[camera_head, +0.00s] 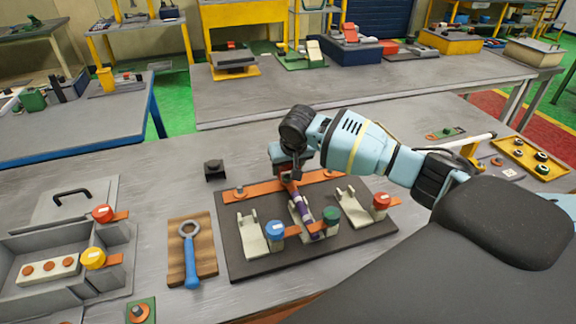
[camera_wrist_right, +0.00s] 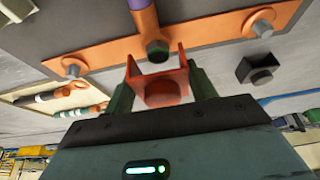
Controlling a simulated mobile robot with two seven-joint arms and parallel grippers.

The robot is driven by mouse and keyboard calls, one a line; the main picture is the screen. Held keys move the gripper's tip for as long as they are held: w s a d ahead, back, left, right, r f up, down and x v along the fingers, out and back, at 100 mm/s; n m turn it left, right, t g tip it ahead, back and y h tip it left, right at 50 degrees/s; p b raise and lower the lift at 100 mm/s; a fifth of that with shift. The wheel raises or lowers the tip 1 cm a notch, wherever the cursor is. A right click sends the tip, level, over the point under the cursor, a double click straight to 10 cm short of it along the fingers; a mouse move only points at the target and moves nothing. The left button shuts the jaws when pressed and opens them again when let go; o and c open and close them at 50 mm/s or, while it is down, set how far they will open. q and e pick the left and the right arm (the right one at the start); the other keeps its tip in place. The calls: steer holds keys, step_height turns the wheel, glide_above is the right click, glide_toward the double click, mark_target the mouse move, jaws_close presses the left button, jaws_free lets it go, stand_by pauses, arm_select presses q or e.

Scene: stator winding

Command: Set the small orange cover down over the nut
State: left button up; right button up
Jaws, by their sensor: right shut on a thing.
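My right gripper (camera_wrist_right: 158,90) is shut on the small orange cover (camera_wrist_right: 160,88), an open-sided U-shaped piece held between its two fingers. A dark hex nut (camera_wrist_right: 158,50) sits on the orange bar (camera_wrist_right: 110,56), at the end of a purple sleeve (camera_wrist_right: 140,4). In the right wrist view the cover's open side faces this nut, close to it; whether they touch I cannot tell. In the head view my right gripper (camera_head: 290,180) is over the middle of the orange bar (camera_head: 258,190), and it hides the nut. My left gripper is not in view.
The dark base board (camera_head: 235,262) carries pale clamps and blue, green and red capped posts. A small black block (camera_head: 214,170) stands behind it. A blue ring wrench (camera_head: 190,255) lies on a wooden board to the left. A grey tray (camera_head: 125,240) is farther left.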

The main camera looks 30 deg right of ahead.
mark_target(287, 178)
steer(key=shift+f, duration=1.95)
stand_by(1.1)
steer(key=o, duration=1)
steer(key=shift+o, duration=0.2)
steer(key=shift+r, duration=3.5)
